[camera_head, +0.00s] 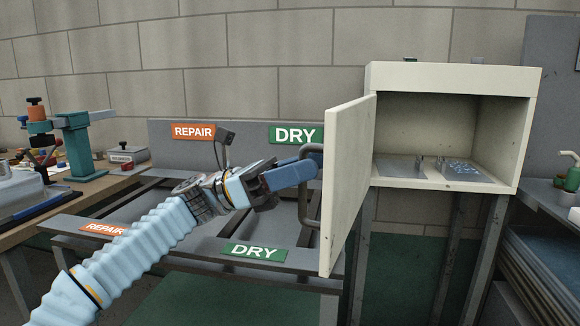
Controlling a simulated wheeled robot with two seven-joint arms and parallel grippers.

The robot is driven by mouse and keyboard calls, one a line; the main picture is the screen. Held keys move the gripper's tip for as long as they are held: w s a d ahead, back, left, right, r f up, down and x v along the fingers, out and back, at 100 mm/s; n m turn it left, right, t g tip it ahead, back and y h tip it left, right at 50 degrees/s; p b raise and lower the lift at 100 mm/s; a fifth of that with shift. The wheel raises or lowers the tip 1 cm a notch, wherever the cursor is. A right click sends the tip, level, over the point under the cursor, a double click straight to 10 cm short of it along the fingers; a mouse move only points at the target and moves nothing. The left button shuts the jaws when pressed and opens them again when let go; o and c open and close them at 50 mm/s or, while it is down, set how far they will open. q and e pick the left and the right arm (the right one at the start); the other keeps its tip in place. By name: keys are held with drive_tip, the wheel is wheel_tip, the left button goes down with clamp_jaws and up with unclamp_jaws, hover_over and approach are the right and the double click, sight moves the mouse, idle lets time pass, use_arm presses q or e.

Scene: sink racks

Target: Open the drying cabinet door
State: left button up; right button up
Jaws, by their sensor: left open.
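The drying cabinet (450,78) is a cream box on dark legs at the right. Its door (350,185) is swung open toward the left, so the inside shows. A dark bar handle (309,205) is on the door's left-facing side. My left gripper (305,168) is at the upper part of this handle, with its jaws open. The handle partly overlaps the fingertips, and I cannot tell whether they touch it. My right gripper does not show.
Metal plates (400,168) lie inside the cabinet. Grey racks with REPAIR (193,131) and DRY (254,251) signs stand behind and below my left arm. A wooden bench (75,190) with a green press (78,150) is at the left. A grey counter (548,200) is at the right.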

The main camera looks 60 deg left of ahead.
use_arm(q)
drive_tip(key=s+a+f+p, duration=0.2)
drive_tip(key=s+a+p, duration=0.2)
drive_tip(key=s+a, duration=0.7)
drive_tip(key=shift+a, duration=0.65)
